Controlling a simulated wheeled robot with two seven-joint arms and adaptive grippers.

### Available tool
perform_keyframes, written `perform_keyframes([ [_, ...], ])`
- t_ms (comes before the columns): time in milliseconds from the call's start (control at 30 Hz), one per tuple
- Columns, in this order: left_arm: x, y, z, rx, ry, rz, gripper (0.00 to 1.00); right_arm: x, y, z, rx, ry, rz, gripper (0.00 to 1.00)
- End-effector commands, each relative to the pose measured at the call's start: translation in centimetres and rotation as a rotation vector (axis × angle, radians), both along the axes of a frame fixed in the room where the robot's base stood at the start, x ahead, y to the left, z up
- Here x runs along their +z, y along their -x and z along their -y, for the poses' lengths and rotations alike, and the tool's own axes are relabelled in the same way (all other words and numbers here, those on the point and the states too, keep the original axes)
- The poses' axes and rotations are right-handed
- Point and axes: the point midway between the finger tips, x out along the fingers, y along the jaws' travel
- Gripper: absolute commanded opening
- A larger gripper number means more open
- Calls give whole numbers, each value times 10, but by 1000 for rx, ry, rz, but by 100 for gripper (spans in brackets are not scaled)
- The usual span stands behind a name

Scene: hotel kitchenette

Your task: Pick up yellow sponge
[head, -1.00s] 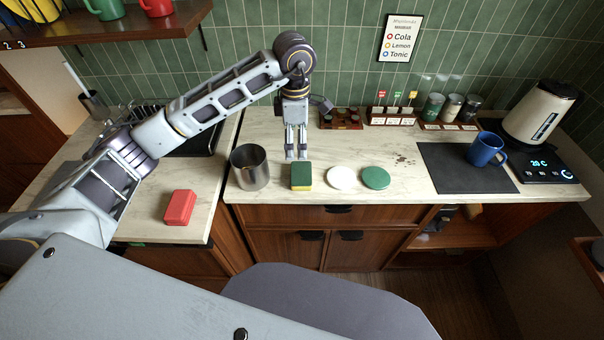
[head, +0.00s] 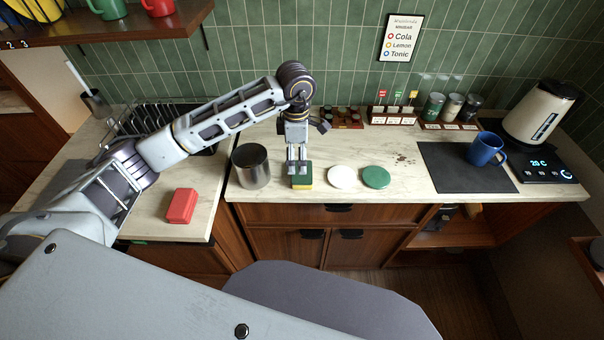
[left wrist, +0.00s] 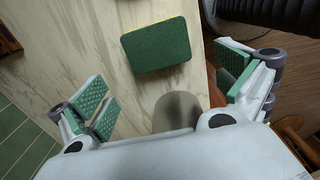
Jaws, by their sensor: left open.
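The yellow sponge (head: 302,184) lies on the pale counter near its front edge, with a dark green top and a yellow lower part. In the left wrist view the sponge (left wrist: 156,46) shows its green face between the two fingers and a little beyond them. My left gripper (head: 298,168) is open and empty, pointing down just above and behind the sponge. Its green-padded fingers (left wrist: 165,95) are spread wide in the left wrist view. I cannot tell from the frames whether a finger touches the sponge. My right gripper does not show.
A metal canister (head: 251,166) stands close left of the sponge. A white disc (head: 342,177) and a green disc (head: 376,177) lie to its right. A red block (head: 181,206) lies on the left counter. A blue mug (head: 486,149) stands on a dark mat (head: 450,178).

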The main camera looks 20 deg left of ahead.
Motion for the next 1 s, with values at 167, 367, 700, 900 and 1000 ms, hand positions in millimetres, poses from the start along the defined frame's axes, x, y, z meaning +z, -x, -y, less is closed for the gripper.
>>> perform_keyframes([
  [167,-20,0,0,1,0,-2,100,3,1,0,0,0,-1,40],
  [367,-27,0,0,0,-1,-1,100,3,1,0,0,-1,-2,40],
  [700,-28,0,0,0,-1,-1,100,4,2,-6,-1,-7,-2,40],
  [900,-38,1,0,0,1,-4,100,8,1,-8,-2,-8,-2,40],
  [1000,-47,1,-1,1,0,-3,100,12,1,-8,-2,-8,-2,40],
])
